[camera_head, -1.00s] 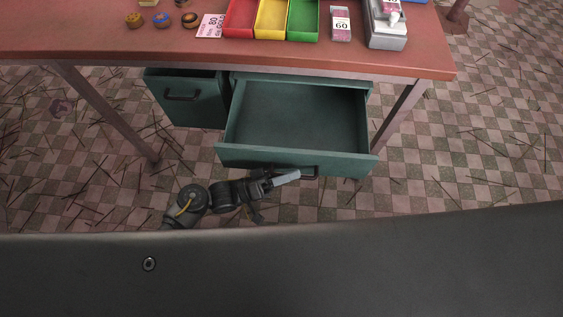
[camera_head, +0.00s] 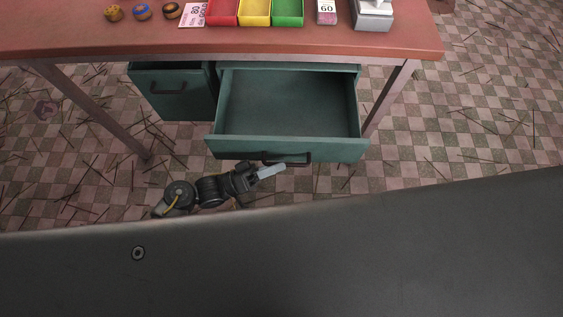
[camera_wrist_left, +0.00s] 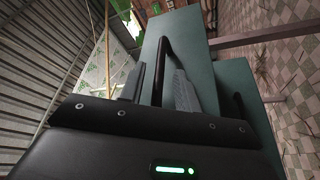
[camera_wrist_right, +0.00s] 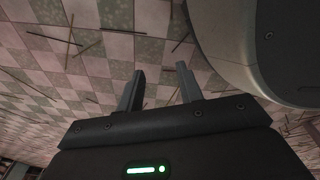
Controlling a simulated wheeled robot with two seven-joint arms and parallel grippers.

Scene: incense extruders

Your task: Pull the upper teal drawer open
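The upper teal drawer (camera_head: 286,148) is pulled out from under the red-topped table, and its empty inside shows in the head view. Its front has a dark bar handle (camera_head: 288,158). My left gripper (camera_head: 280,169) is just in front of the handle, at its left part. In the left wrist view the fingers (camera_wrist_left: 158,88) are spread, with the dark handle bar (camera_wrist_left: 164,55) showing between them and a gap on each side. I cannot tell how deep the bar sits between them. My right gripper (camera_wrist_right: 160,90) is open and empty above the checkered floor.
A second teal drawer front (camera_head: 174,90) with a handle is to the left, under the table (camera_head: 150,42). Table legs stand on both sides. Red, yellow and green bins (camera_head: 256,12) and other small items are on the tabletop. Thin sticks litter the floor.

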